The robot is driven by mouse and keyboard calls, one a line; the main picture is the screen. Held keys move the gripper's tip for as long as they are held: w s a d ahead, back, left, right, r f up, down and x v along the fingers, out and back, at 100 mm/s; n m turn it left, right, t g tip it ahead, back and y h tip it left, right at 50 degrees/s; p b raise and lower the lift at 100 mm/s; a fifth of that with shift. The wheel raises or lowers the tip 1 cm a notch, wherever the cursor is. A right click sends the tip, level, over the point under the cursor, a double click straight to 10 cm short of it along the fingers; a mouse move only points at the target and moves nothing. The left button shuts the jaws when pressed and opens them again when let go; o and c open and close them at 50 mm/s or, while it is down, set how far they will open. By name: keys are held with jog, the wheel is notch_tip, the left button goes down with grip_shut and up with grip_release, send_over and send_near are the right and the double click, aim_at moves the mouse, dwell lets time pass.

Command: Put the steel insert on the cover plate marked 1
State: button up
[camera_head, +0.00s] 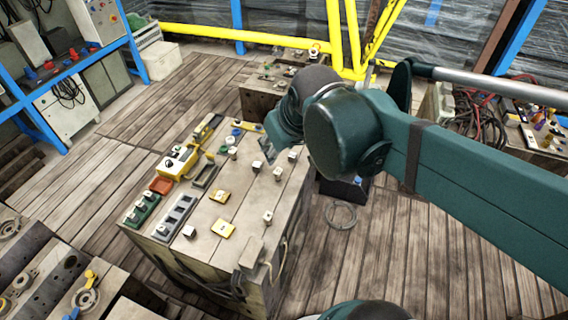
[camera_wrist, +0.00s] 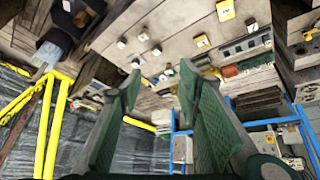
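My gripper (camera_wrist: 158,82) is open and empty in the wrist view, its two green fingers spread apart. In the head view my arm largely hides it above the far part of the bench. Two yellow plates, one farther (camera_head: 219,196) and one nearer (camera_head: 222,229), lie flat and apart on the bench; their marks are too small to read. They also show in the wrist view, one (camera_wrist: 202,42) below the other (camera_wrist: 225,10). Several small pale metal blocks stand around, including one at the right edge (camera_head: 268,217) and one at the front (camera_head: 189,232). I cannot tell which is the steel insert.
The wooden bench (camera_head: 210,254) carries a grey slotted tray (camera_head: 175,216), a green holder (camera_head: 142,209), an orange-red tray (camera_head: 161,185) and a yellow device (camera_head: 176,161) along its left side. Yellow rails (camera_head: 245,36) stand behind. Bare bench surface surrounds the yellow plates.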

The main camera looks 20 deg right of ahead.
jog(key=shift+m+t, duration=0.5)
jog(key=shift+m, duration=0.1)
jog(key=shift+s+a+f, duration=0.15)
jog(key=shift+s+f, duration=0.15)
jog(key=shift+s, duration=0.6)
jog(key=shift+s+a+f, duration=0.15)
jog(key=shift+s+f, duration=0.15)
jog(key=shift+s, duration=0.6)
jog(key=shift+s+a+f, duration=0.15)
jog(key=shift+s+f, duration=0.15)
jog(key=shift+s, duration=0.6)
